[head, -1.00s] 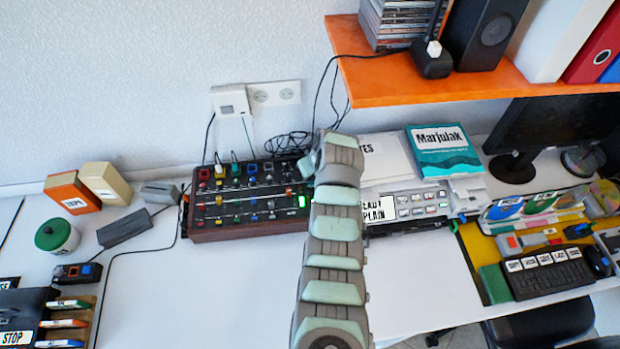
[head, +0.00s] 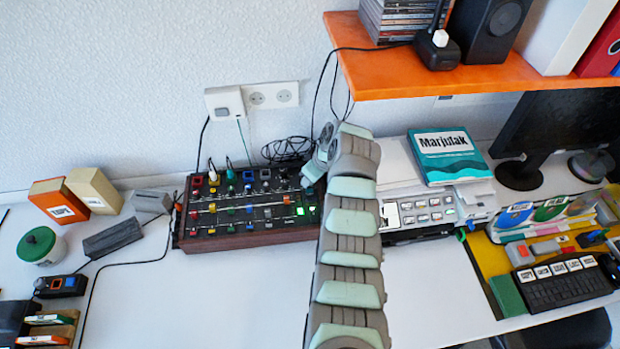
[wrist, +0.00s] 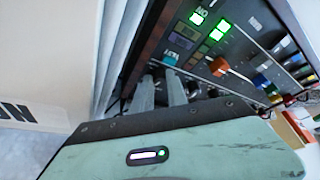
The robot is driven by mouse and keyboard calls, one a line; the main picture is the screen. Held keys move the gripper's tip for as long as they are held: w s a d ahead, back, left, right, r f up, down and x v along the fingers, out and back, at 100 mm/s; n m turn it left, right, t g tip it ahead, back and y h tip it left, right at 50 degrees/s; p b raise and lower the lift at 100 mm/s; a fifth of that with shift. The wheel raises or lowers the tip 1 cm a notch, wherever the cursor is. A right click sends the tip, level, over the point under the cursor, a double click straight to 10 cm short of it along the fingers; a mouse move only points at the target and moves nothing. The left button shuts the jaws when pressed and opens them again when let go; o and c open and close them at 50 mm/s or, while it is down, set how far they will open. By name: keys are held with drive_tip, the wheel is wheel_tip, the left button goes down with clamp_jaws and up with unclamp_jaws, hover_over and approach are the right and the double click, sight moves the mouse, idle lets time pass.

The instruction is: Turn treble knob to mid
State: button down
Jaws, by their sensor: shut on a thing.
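The mixer (head: 250,238) is a dark panel with a brown wooden front edge, at the back of the desk. It carries rows of coloured knobs and sliders and green lights near its right end. My gripper (wrist: 158,78) is at the mixer's right end, its two fingers reaching to the panel beside the green lights. It is shut on a small part there, likely a knob, which the fingers mostly hide. I cannot read which knob is the treble knob or where it points. In the head view my gripper (head: 312,184) is partly hidden by my arm.
An orange slider cap (wrist: 218,66) is close to the fingers. A silver device (head: 425,212) with buttons stands right of my arm. An orange shelf (head: 420,88) overhangs behind. The white desk in front of the mixer is clear.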

drive_tip(key=c, duration=1.6)
unclamp_jaws()
drive_tip(key=shift+r, duration=0.1)
drive_tip(key=p+v, duration=0.1)
drive_tip(key=v, duration=0.9)
drive_tip(key=shift+s+r, duration=0.1)
drive_tip(key=shift+r, duration=0.2)
